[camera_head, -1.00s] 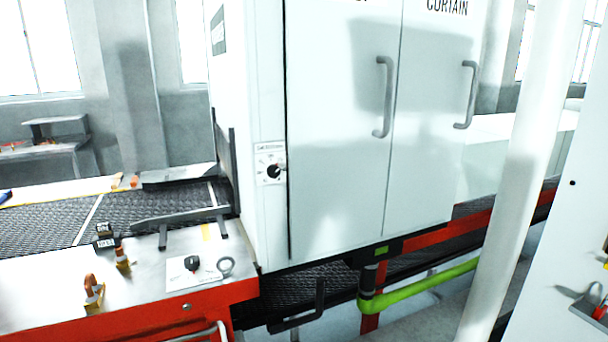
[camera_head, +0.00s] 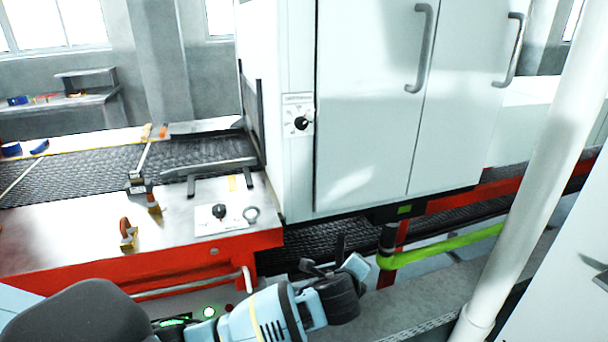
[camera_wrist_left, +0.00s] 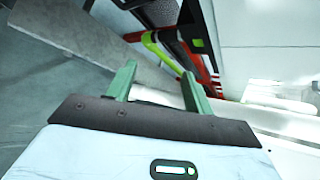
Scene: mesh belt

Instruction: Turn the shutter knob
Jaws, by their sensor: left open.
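A black round knob (camera_head: 301,123) sits on a small white dial plate on the narrow front panel of the tall white cabinet. The plate's lettering is too small to read. A second black knob (camera_head: 219,210) sits on a white plate on the metal table, beside a grey ring. I cannot tell from lettering which is the shutter knob. My left gripper (camera_head: 325,255) is below and slightly right of the cabinet knob, in front of the belt frame, touching neither knob. In the left wrist view its two green fingers (camera_wrist_left: 157,80) are apart with nothing between them. My right gripper is not in view.
The white cabinet (camera_head: 368,100) has two doors with grey handles. A mesh belt (camera_head: 80,174) runs into it from the left. A white post (camera_head: 530,180) and a green pipe (camera_head: 445,247) stand right.

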